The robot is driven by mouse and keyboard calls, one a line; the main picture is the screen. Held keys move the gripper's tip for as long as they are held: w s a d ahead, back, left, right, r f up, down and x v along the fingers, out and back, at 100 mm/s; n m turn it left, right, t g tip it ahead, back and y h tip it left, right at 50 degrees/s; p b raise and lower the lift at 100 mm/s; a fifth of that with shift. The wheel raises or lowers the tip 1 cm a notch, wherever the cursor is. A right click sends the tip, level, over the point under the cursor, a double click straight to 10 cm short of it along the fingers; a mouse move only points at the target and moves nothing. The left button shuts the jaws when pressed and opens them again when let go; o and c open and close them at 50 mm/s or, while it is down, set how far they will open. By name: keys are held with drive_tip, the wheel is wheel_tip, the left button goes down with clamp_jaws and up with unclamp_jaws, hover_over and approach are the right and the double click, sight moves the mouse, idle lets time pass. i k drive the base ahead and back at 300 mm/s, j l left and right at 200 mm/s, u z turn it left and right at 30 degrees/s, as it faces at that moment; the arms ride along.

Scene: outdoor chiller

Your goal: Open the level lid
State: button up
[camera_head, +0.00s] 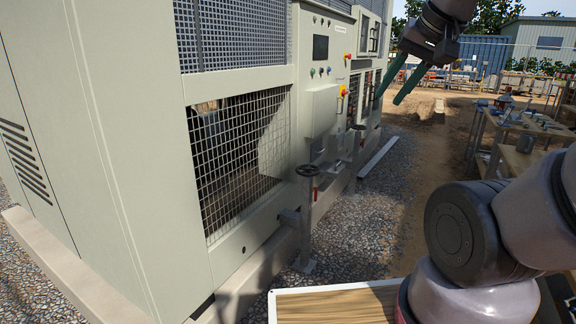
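The chiller (110,130) is a large pale grey-green cabinet with mesh openings, filling the left and middle of the view. A closed-looking pale box (321,111) sticks out from its front below a control panel. I cannot tell for certain which part is the level lid; no lid is seen standing open. My gripper (389,98) is at the upper right, with two green fingers pointing down and left. The fingers are apart with nothing seen between them. In the picture it is to the right of the box and control panel; its exact distance from the chiller is unclear.
A dark handwheel (307,171) on a post and pipework stand in front of the chiller. A control panel (321,48) has a dark screen and coloured knobs. A workbench (510,122) with small items is at the right. Gravel and bare ground lie open between.

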sight(337, 165)
drive_tip(key=i+l+z, duration=0.1)
drive_tip(key=i+z, duration=0.3)
drive_tip(key=i+j+z, duration=0.1)
drive_tip(key=i+z, duration=0.35)
drive_tip(key=i, duration=0.15)
drive_tip(key=i+l, duration=0.1)
drive_tip(key=i, duration=1.95)
drive_tip(key=i+j+u, duration=0.1)
drive_tip(key=i, duration=0.35)
drive_tip(key=i+j+u, duration=0.15)
drive_tip(key=i+j, duration=0.15)
drive_tip(key=i, duration=0.2)
drive_tip(key=i+j+u, duration=0.1)
drive_tip(key=i, duration=0.35)
